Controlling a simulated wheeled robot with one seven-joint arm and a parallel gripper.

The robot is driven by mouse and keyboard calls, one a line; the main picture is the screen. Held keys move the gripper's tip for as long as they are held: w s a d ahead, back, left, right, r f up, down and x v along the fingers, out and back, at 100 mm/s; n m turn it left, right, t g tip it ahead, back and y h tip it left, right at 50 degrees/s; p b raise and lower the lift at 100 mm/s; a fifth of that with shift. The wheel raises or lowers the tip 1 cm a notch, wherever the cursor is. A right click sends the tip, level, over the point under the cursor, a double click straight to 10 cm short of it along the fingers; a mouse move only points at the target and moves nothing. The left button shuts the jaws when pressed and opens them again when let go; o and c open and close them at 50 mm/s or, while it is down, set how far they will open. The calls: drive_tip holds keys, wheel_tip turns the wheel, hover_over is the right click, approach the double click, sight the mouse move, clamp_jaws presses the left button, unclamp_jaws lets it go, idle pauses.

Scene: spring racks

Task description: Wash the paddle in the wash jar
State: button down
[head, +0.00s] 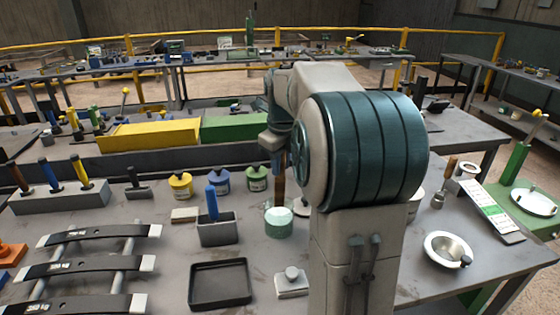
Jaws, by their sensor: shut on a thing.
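My gripper (277,150) is beyond my arm, pointing down, partly hidden by the arm. It is shut on a brown paddle (279,186), which hangs roughly upright below it. The wash jar (279,226) is a clear jar with pale green contents on the grey table. The paddle is over the jar, and its lower end comes to about the jar's rim. I cannot tell how far it is inside the jar.
A black tray (220,284) and a small lidded block (292,281) lie in front.

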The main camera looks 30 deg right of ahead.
sight(280, 197)
drive_tip(key=shift+w+d+f+b, duration=0.1)
drive_tip(key=shift+w+f+b, duration=0.1)
drive_tip(key=shift+f+b, duration=0.9)
drive_tip(key=shift+w+d+f+b, duration=0.1)
drive_tip(key=shift+w+f+b, duration=0.25)
drive_tip(key=shift+f, duration=1.35)
drive_tip(key=shift+w+f+b, duration=0.1)
drive_tip(key=shift+f+b, duration=0.8)
drive_tip(key=shift+f, duration=0.5)
